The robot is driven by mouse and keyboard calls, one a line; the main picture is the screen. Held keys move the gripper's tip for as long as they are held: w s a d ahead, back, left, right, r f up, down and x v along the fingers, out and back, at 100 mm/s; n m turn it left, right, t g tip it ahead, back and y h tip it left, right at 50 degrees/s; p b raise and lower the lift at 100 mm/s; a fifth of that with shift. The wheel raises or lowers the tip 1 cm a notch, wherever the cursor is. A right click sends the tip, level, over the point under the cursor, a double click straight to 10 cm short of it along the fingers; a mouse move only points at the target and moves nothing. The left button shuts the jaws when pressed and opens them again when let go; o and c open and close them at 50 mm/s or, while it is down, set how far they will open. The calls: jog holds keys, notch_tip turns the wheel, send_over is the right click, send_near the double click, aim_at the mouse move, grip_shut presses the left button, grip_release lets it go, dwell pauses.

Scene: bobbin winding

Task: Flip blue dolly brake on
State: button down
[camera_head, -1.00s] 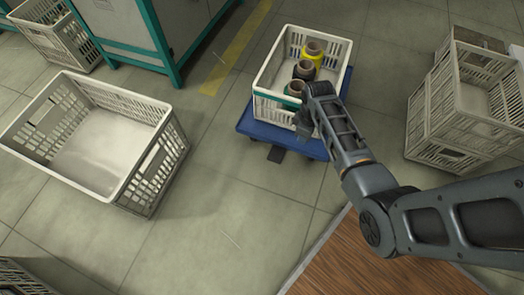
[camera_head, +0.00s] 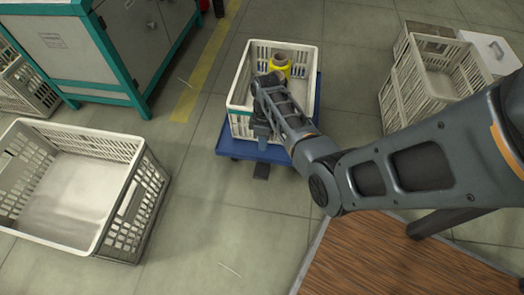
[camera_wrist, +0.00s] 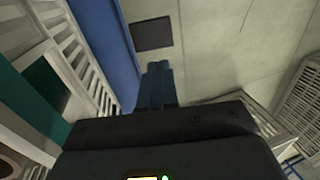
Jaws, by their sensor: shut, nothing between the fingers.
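The blue dolly (camera_head: 232,151) stands on the floor and carries a white crate. A small dark brake pedal (camera_head: 262,171) sticks out from its near edge. In the wrist view the pedal (camera_wrist: 153,34) is a dark flat plate beside the blue dolly edge (camera_wrist: 120,50). My gripper (camera_head: 262,141) is shut and empty, pointing down at the near side of the crate, above the dolly edge. In the wrist view its closed fingertips (camera_wrist: 158,68) are just short of the pedal, with a gap in the picture. I cannot tell whether the pedal is tilted.
The white crate (camera_head: 239,92) on the dolly holds a yellow spool (camera_head: 279,68); my arm hides other contents. An empty crate (camera_head: 78,137) stands at left, stacked crates (camera_head: 388,97) at right, and a teal-framed cabinet (camera_head: 55,45) behind. Floor in front of the dolly is clear.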

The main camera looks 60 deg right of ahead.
aim_at(261, 176)
jog(key=b+x, duration=0.6)
jog(key=x, duration=0.6)
jog(key=shift+f, duration=0.3)
jog(key=shift+s+a, duration=0.1)
jog(key=shift+a, duration=0.05)
jog(key=shift+a+f+h+p, duration=0.15)
jog(key=shift+a+h+p, duration=0.05)
jog(key=shift+h+p, duration=0.35)
jog(key=shift+s+a+f+t+h+p, duration=0.25)
jog(key=shift+f+t+h+p, duration=0.25)
jog(key=shift+h, duration=0.35)
jog(key=shift+a+f+t+h, duration=0.3)
jog(key=shift+f+h, duration=0.3)
jog(key=shift+h, duration=0.2)
jog(key=shift+f, duration=0.2)
jog(key=shift+a+f, duration=0.1)
jog(key=shift+f, duration=0.15)
jog(key=shift+r, duration=0.1)
